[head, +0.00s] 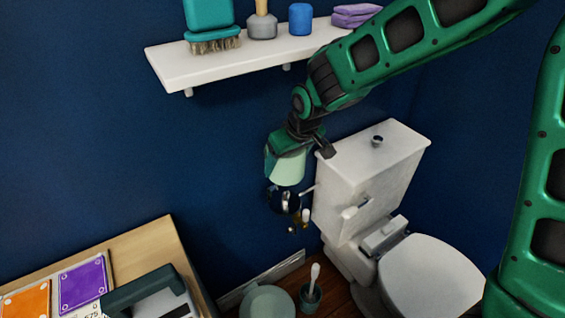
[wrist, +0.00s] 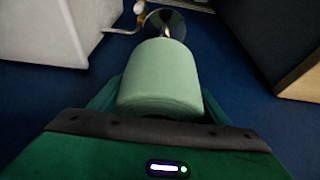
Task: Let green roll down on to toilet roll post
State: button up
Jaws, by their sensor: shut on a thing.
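The pale green roll (head: 287,172) is held in my gripper (head: 284,155), left of the toilet tank in the head view. In the wrist view the green roll (wrist: 160,76) fills the space between the fingers of my gripper (wrist: 158,105). The toilet roll post is a shiny metal fitting on a round base, just below the roll in the head view (head: 289,201). In the wrist view the post (wrist: 165,22) shows just beyond the roll's far end. The roll hides part of the post, so I cannot tell whether they touch.
The white toilet (head: 372,180) stands close on the right. A shelf (head: 175,68) with a brush, plunger, blue cup and folded purple towels is above. A wooden cabinet (head: 160,243) is lower left. A toilet brush (head: 311,292) and a pale green bin (head: 266,301) stand on the floor below.

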jog(key=shift+f, duration=0.7)
send_over(286, 191)
jog(key=shift+w+a+f, duration=0.1)
jog(key=shift+w+f, duration=0.05)
jog(key=shift+f, duration=1.05)
jog(key=shift+w+a+f, duration=0.1)
jog(key=shift+f, duration=1.05)
jog(key=shift+f, duration=3.4)
jog(key=o, duration=1.3)
jog(key=shift+c, duration=0.8)
jog(key=c, duration=0.8)
jog(key=shift+o, duration=0.2)
jog(key=shift+s+r, duration=0.1)
jog(key=shift+r, duration=0.05)
